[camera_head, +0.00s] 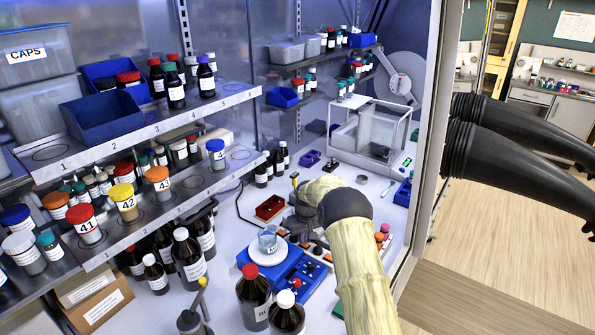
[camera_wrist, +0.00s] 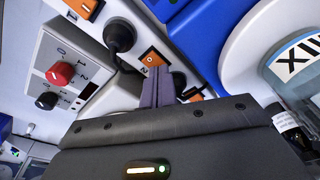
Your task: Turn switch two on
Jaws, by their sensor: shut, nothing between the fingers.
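In the wrist view an orange rocker switch (camera_wrist: 151,58) with a "2" printed beside it sits on a white panel (camera_wrist: 205,68). My gripper (camera_wrist: 160,75) has its dark fingers together and empty, their tips right by the lower edge of this switch. I cannot tell whether they touch it or which way the rocker is tipped. Another orange switch (camera_wrist: 83,6) is at the upper left, and a partly hidden one (camera_wrist: 192,94) is beyond the fingers. In the head view my arm hides most of the gripper; small orange switches (camera_head: 318,250) show beside it.
Black plug (camera_wrist: 118,36) stands between the switches. A box with a red knob (camera_wrist: 60,73) and a black knob (camera_wrist: 47,101) is at left. The blue hotplate (camera_head: 300,272) carries a beaker (camera_head: 267,240). Dark bottles (camera_head: 254,296) stand in front.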

